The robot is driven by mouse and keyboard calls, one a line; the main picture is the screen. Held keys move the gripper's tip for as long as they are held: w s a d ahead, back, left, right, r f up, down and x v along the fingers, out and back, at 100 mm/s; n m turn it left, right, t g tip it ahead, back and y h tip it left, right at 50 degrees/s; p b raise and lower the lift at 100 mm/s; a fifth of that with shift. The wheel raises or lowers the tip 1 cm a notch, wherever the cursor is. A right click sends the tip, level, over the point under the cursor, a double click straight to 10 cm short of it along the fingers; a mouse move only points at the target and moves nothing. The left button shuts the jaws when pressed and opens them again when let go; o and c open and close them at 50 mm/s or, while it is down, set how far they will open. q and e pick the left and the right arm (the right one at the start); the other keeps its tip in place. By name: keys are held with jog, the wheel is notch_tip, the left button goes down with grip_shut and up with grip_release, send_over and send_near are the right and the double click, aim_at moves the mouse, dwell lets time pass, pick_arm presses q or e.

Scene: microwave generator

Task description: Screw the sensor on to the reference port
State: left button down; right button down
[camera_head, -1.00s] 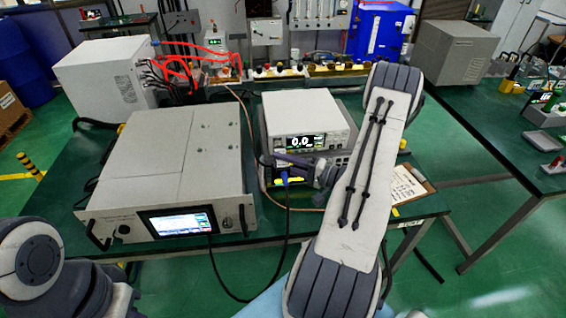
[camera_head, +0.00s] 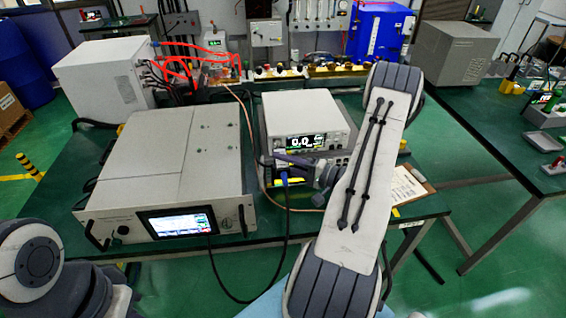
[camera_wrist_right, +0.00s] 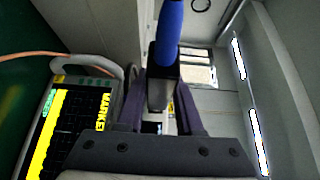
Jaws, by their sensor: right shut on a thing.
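The sensor (camera_wrist_right: 166,45) shows in the right wrist view as a blue body with a grey end between the fingers of my right gripper (camera_wrist_right: 160,100). The gripper is shut on it. In the head view my right gripper (camera_head: 280,162) is in front of the meter (camera_head: 304,112), whose display reads 0.0. Part of the blue sensor (camera_head: 284,178) shows just below the fingers. The reference port cannot be made out, and I cannot tell whether the sensor touches it. My left arm shows at the lower left, but its gripper is out of view.
A large grey unit (camera_head: 170,165) with a lit screen stands left of the meter. A black cable hangs in front of the table (camera_head: 410,210). A clipboard (camera_head: 408,187) lies to the right. In the wrist view, a handled instrument with a yellow-on-black screen (camera_wrist_right: 72,125) is at left.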

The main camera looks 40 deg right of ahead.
jog(key=shift+b, duration=0.3)
jog(key=shift+w+d, duration=0.3)
jog(key=shift+w, duration=0.1)
dwell(0.7)
jog(key=shift+c, duration=2.4)
grip_release()
jog(key=b+v, duration=0.3)
jog(key=v, duration=0.7)
jog(key=shift+s+d+b, duration=0.15)
jog(key=shift+d+b, duration=0.05)
jog(key=shift+b, duration=0.1)
